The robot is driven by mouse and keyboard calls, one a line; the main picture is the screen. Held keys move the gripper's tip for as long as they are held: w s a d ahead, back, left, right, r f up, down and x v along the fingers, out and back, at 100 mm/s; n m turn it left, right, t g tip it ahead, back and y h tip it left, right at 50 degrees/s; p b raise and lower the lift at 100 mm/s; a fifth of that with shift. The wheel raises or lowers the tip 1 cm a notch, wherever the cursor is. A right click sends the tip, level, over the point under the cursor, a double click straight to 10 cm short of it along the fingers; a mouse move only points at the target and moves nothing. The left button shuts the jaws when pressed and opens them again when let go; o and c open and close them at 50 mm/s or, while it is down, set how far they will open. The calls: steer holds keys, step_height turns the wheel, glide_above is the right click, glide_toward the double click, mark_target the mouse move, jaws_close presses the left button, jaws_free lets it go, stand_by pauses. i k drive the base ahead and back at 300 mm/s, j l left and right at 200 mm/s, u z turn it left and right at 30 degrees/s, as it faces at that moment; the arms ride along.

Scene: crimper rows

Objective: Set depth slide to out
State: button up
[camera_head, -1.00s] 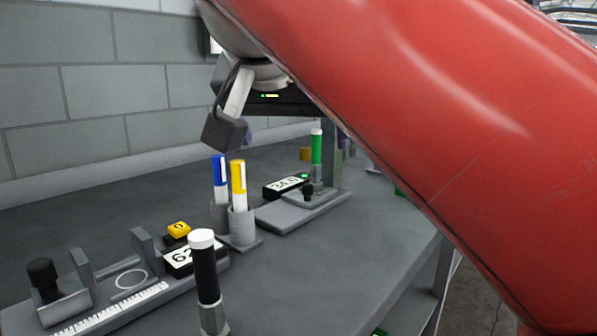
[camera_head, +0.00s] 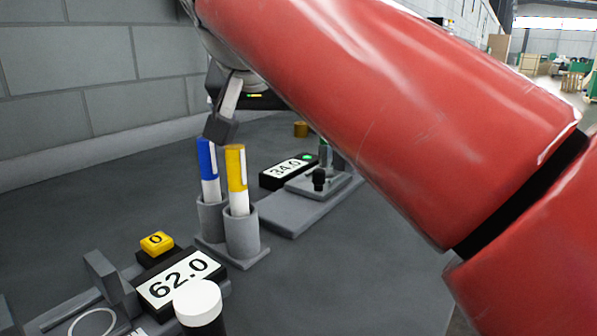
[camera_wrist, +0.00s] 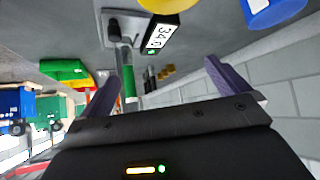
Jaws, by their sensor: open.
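No part is labelled as the depth slide, and I cannot tell which part it is. A grey fixture (camera_head: 292,213) with a display reading 34.0 (camera_head: 289,171) carries a small black knob (camera_head: 319,178). The knob also shows in the wrist view (camera_wrist: 113,26), beside a green and grey post (camera_wrist: 128,80). A nearer fixture has a display reading 62.0 (camera_head: 178,279) and a yellow button marked 0 (camera_head: 157,243). My gripper (camera_wrist: 168,85) is open, its two purple fingers apart with nothing held. In the head view its dark end (camera_head: 221,128) hangs above the markers.
A blue marker (camera_head: 208,170) and a yellow marker (camera_head: 237,180) stand in grey cups between the fixtures. A white-capped post (camera_head: 198,302) rises in front. A block wall (camera_head: 90,70) bounds the bench at the back. The bench (camera_head: 330,265) is bare at front right.

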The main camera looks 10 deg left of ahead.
mark_target(312, 184)
steer(key=k+l, duration=0.85)
